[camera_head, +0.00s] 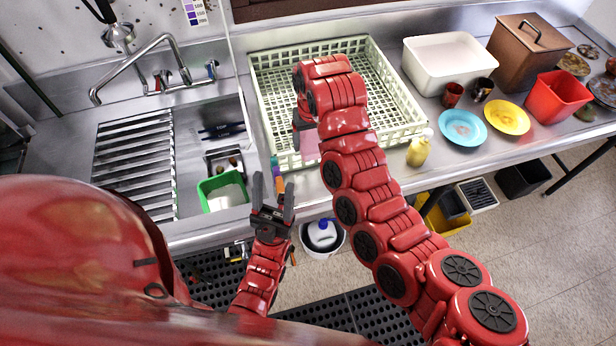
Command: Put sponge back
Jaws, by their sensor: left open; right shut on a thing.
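My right arm reaches over the white dish rack (385,62). My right gripper (305,133) points down at the rack's front left part and is shut on a pink block (310,146), which looks like the sponge. My arm hides part of the grip, and I cannot tell whether the block touches the rack. My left gripper (272,190) is open and empty, fingers up, in front of the counter edge. Small purple and orange items (277,172) show just beyond its fingers.
A green tub (215,204) and a small metal tray (212,167) are at the sink's right side. Right of the rack are a white basin (425,85), cups, a blue plate (450,118), a yellow plate (507,117), a red bin (548,105) and a yellow bottle (418,150).

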